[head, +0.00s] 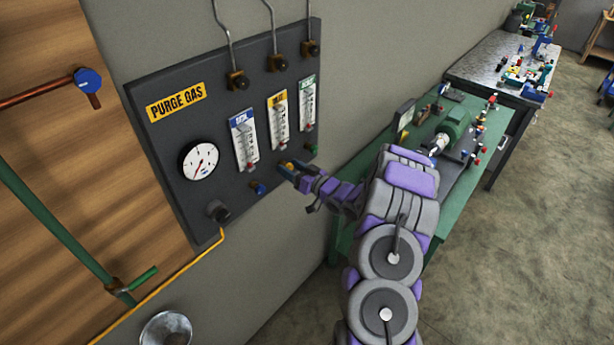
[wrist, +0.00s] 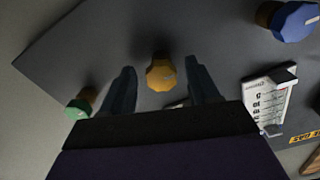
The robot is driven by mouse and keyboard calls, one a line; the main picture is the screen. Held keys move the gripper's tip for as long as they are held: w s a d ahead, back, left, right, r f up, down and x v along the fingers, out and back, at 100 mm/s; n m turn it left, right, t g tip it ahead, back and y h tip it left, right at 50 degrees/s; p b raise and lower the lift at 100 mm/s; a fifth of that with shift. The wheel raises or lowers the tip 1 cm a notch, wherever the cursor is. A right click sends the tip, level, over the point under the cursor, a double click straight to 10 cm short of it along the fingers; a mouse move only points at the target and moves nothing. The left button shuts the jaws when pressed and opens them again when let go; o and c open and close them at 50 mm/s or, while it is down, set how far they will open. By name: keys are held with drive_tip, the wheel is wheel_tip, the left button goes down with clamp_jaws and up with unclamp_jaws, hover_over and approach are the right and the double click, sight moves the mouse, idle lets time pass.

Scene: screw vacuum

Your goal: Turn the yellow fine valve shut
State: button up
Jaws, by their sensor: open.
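The yellow fine valve (wrist: 161,75) is a small knob on the dark purge gas panel (head: 176,130). In the wrist view it sits between the two fingers of my gripper (wrist: 162,90), with a gap on each side. The fingers are open and point at the panel. In the head view my gripper (head: 291,172) is at the panel's lower edge, below the yellow-labelled flow meter (head: 279,120). It partly covers the yellow knob (head: 285,165) there.
A blue knob (head: 257,188) is left of the yellow one and a green knob (head: 313,149) is right of it. A round gauge (head: 200,161) and a dark knob (head: 218,211) are further left. A green bench (head: 345,232) with a motor stands behind my arm.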

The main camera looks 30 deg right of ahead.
drive_tip(key=v, duration=1.7)
drive_tip(key=shift+w+d, duration=0.1)
drive_tip(key=shift+d, duration=0.05)
drive_tip(key=w+n+g+h+b, duration=0.1)
drive_tip(key=w+g+h+b, duration=0.1)
drive_tip(key=w+g+h, duration=0.25)
drive_tip(key=s+a+r+g+b, duration=0.1)
drive_tip(key=s+a+g, duration=0.3)
drive_tip(key=s+a, duration=0.4)
drive_tip(key=s+a+r+m+g+h+b, duration=0.1)
drive_tip(key=s+a+g, duration=0.4)
drive_tip(key=s, duration=1.2)
drive_tip(key=s+a+r+g+b, duration=0.3)
drive_tip(key=s+a+r+g, duration=0.2)
drive_tip(key=s+a, duration=0.7)
drive_tip(key=shift+s+a+m+h, duration=0.35)
drive_tip(key=shift+s+a+m, duration=0.05)
drive_tip(key=shift+s, duration=0.3)
drive_tip(key=shift+o, duration=0.2)
